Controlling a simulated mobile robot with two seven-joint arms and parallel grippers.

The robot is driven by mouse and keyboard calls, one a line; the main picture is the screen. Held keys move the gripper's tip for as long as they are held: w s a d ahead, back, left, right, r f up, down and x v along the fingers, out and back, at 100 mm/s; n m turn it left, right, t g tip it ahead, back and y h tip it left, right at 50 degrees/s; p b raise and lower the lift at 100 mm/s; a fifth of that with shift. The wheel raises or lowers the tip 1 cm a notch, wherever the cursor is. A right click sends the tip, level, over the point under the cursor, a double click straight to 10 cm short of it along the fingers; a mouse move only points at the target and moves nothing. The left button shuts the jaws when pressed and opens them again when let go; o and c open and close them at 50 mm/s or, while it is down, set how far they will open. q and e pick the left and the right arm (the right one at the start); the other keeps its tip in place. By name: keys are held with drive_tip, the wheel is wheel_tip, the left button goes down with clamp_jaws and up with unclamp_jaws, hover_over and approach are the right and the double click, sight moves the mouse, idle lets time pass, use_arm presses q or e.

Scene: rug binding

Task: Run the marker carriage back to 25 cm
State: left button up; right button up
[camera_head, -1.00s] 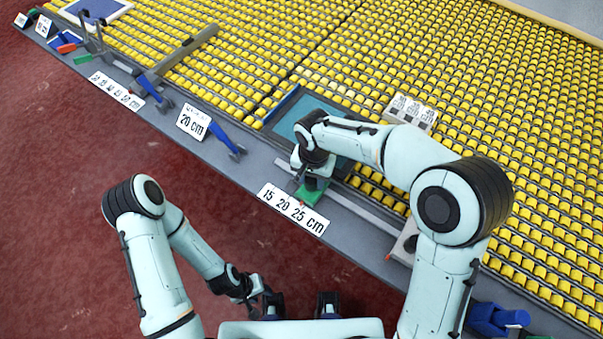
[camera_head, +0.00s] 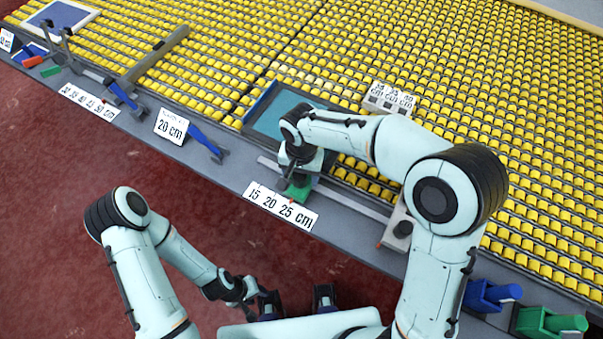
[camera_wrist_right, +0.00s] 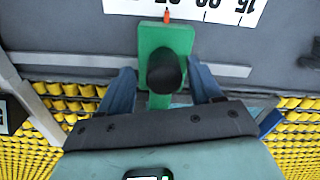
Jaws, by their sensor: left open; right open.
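The green marker carriage (camera_head: 300,192) sits on its rail at the table's front edge, behind the "15 20 25 cm" scale label (camera_head: 280,205). In the right wrist view the carriage (camera_wrist_right: 165,40) has a black knob (camera_wrist_right: 164,72) and an orange pointer (camera_wrist_right: 168,16), which stands at about the 25 figure. My right gripper (camera_head: 293,180) is over the carriage. In the wrist view its open fingers (camera_wrist_right: 163,92) flank the knob, with a gap on each side. My left gripper (camera_head: 262,299) is open and empty, low in front of the table; its fingertips are hard to make out.
A grey block with a dark knob (camera_head: 402,228) is at the rail's right end. A teal-topped tray (camera_head: 275,125) lies behind the carriage. Blue (camera_head: 490,296) and green (camera_head: 550,322) holders stand at lower right. A "20 cm" sign (camera_head: 172,127) and blue lever (camera_head: 205,142) are left.

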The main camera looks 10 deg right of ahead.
use_arm(q)
drive_tip(key=shift+w+r+p, duration=0.4)
drive_tip(key=shift+r+p, duration=0.25)
drive_tip(key=shift+r, duration=0.2)
use_arm(e)
wheel_tip(320, 180, up, 13)
drive_tip(key=shift+f, duration=0.15)
